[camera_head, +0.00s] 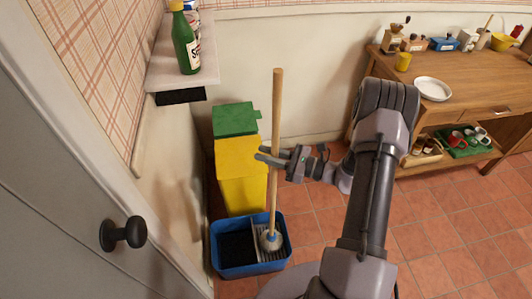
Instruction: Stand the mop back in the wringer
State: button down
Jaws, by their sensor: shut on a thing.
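The mop has a long wooden handle (276,110) and a pale round head (270,240) with a blue collar. My gripper (268,157) is shut on the handle about midway up. The mop stands close to upright, with its head low over the right side of the blue bucket (250,268). That side holds the grey slatted wringer (262,255); the left side is a dark compartment. The head overlaps the wringer in the view, and I cannot tell whether it rests on it.
A yellow bin (240,175) with a green lid (235,119) stands behind the bucket. A shelf (170,75) with a green bottle (185,42) is at upper left. A door with a dark knob (122,233) is at left. A wooden sideboard (460,85) is at right. The tiled floor between is clear.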

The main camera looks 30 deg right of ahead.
jog(key=shift+f, duration=0.1)
dwell(0.8)
jog(key=c, duration=1.2)
grip_release()
